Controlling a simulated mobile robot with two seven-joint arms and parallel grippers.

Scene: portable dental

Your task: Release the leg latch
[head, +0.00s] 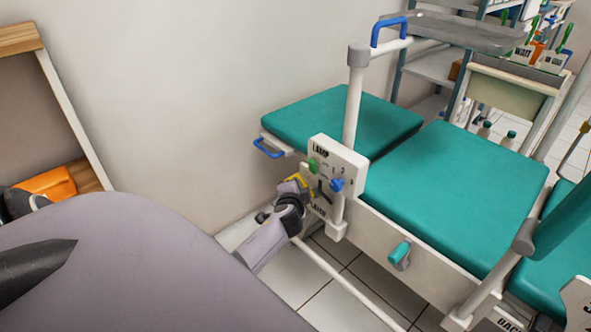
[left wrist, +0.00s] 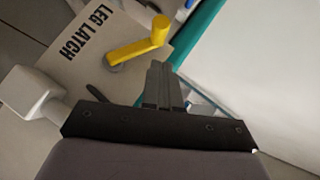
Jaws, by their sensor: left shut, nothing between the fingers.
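The leg latch is a yellow lever (left wrist: 140,42) on a pale plate (left wrist: 75,60) printed LEG LATCH in the left wrist view. In the head view only a little of the yellow lever (head: 300,182) shows behind my left gripper (head: 299,195), beside the side frame of the chair. In the left wrist view my left gripper (left wrist: 162,82) has its fingers together and empty. Its tips are just below the lever's free end and look close to it; I cannot tell whether they touch. My right gripper is not in view.
A white panel (head: 347,160) marked LAMP carries a green knob (head: 313,166) and a blue knob (head: 337,185) close to the left gripper. A white post (head: 353,110) rises beside it. Teal cushions (head: 455,190) lie right. A teal knob (head: 399,252) sits on the lower side rail.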

